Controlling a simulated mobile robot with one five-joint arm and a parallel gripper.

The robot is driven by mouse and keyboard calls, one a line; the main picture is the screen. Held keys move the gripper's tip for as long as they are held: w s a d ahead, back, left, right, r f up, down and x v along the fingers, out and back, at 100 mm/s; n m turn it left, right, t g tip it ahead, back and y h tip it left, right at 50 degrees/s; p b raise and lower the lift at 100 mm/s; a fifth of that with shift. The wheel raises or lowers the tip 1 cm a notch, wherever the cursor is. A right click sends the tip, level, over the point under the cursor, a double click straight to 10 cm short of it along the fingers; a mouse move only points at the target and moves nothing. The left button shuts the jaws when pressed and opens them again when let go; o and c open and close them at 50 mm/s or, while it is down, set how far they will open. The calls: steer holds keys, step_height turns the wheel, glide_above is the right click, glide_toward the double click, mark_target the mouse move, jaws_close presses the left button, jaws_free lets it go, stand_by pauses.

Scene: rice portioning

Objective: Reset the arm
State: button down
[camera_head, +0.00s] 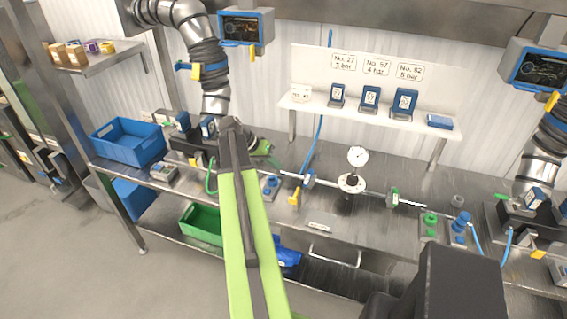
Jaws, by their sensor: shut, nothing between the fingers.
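My lime-green and black arm reaches up from the bottom middle of the view over the steel workbench (325,265). Its far end lies above the back left part of the bench. My gripper (268,155) shows small there, a green and dark end just right of the arm's top joint. It is shut and holds nothing. Its fingertips are hard to make out against the bench, and I cannot tell whether it touches anything. The arm hides part of the bench and the shelf below.
A round gauge (358,156) stands on a horizontal pipe right of my arm. Blue valve blocks (271,186) and green and blue fittings (430,222) stand along the bench. A blue crate (128,143) is at left, a green bin (203,222) below. Floor at left is clear.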

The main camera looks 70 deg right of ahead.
steer(key=shift+a+r, duration=0.15)
steer(key=shift+r, duration=0.15)
steer(key=shift+w+f, duration=0.1)
steer(key=shift+w, duration=0.1)
steer(key=w+a+f+n+t+h, duration=0.15)
steer(key=w+a+n, duration=0.25)
steer(key=w+a, duration=1.1)
steer(key=w+a+f+n+t+y+b, duration=0.1)
steer(key=w+a+n, duration=0.1)
steer(key=w+a, duration=0.55)
steer(key=w+a+f+n+t, duration=0.15)
steer(key=w+a, duration=0.25)
steer(key=a, duration=0.6)
steer(key=s+a+f+n+t+y, duration=0.1)
steer(key=a+n+y, duration=0.4)
steer(key=a, duration=2.4)
steer(key=f+n, duration=0.1)
steer(key=n, duration=0.5)
steer(key=shift+s+a+f+t+b, duration=0.15)
steer(key=shift+s+a+t+b, duration=0.15)
steer(key=shift+s, duration=0.1)
